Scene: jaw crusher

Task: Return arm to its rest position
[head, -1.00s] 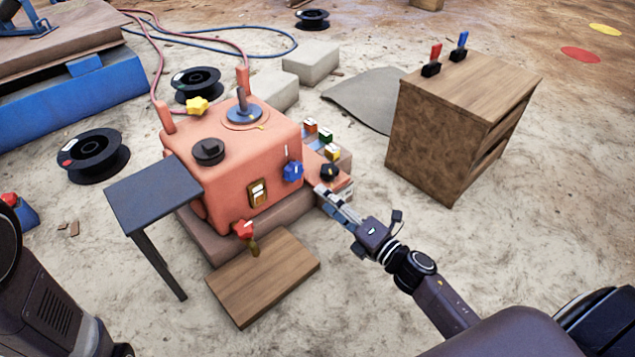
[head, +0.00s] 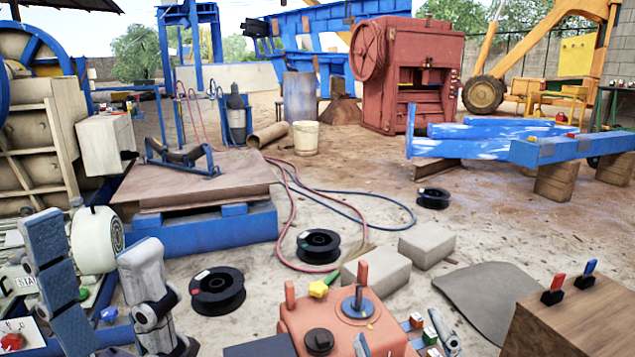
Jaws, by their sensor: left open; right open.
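My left gripper (head: 95,255) is raised at the lower left, its two grey fingers standing upright and wide apart with nothing between them. The box carries a yellow knob (head: 318,289), a black knob (head: 319,341) and a grey-blue joystick (head: 358,300). The lower front of the box is cut off by the picture's edge.
A wooden cabinet (head: 575,325) with red and blue levers stands at the right. Black spools (head: 218,290) and concrete blocks (head: 427,245) lie on the ground. A blue-edged platform (head: 215,236) is behind my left gripper. A red machine (head: 408,75) stands farther back.

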